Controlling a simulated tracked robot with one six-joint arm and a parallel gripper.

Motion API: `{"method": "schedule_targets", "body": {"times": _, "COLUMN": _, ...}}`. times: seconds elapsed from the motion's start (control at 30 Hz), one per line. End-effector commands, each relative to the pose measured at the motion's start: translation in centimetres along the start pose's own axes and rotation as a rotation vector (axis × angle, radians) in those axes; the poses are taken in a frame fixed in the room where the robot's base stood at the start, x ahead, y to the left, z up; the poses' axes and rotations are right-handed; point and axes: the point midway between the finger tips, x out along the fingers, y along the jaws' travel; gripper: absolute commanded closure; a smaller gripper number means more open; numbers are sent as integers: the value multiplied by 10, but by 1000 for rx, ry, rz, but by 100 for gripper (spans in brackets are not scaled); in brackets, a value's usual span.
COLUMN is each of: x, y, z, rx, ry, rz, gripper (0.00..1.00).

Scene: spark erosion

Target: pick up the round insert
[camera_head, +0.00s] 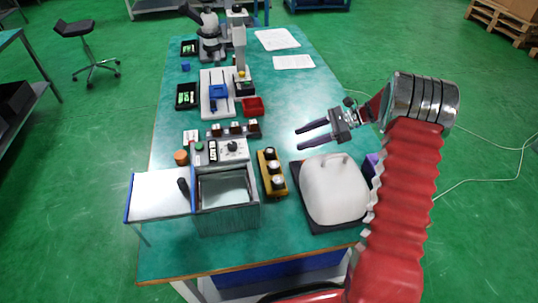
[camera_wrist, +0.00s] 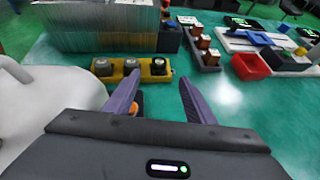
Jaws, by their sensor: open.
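A yellow rack (camera_head: 268,188) holds three small dark pieces with pale tops in a row. It also shows in the wrist view (camera_wrist: 113,77), just beyond my fingers. Which piece is the round insert I cannot tell for sure; the right-hand one (camera_wrist: 158,65) has a round-looking pale top. My gripper (camera_head: 298,139) is open and empty above the green table, to the right of the rack and apart from it. In the wrist view its two purple-grey fingers (camera_wrist: 158,79) point towards the rack's right end. A small orange patch shows by the left finger.
A white rounded body with a handle (camera_head: 333,190) stands on a dark base close to my arm. A grey open tank (camera_head: 228,221) is left of the rack. A dark rack with copper blocks (camera_wrist: 208,66) and a red bin (camera_head: 253,107) lie farther back.

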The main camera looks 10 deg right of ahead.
Motion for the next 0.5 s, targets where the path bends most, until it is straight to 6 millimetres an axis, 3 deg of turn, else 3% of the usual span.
{"method": "schedule_targets", "body": {"times": 0.3, "x": 51, "y": 1, "z": 0, "rx": 0, "ry": 0, "rz": 4, "gripper": 50}}
{"method": "schedule_targets", "body": {"times": 0.5, "x": 65, "y": 1, "z": 0, "rx": -1, "ry": 0, "rz": 2, "gripper": 50}}
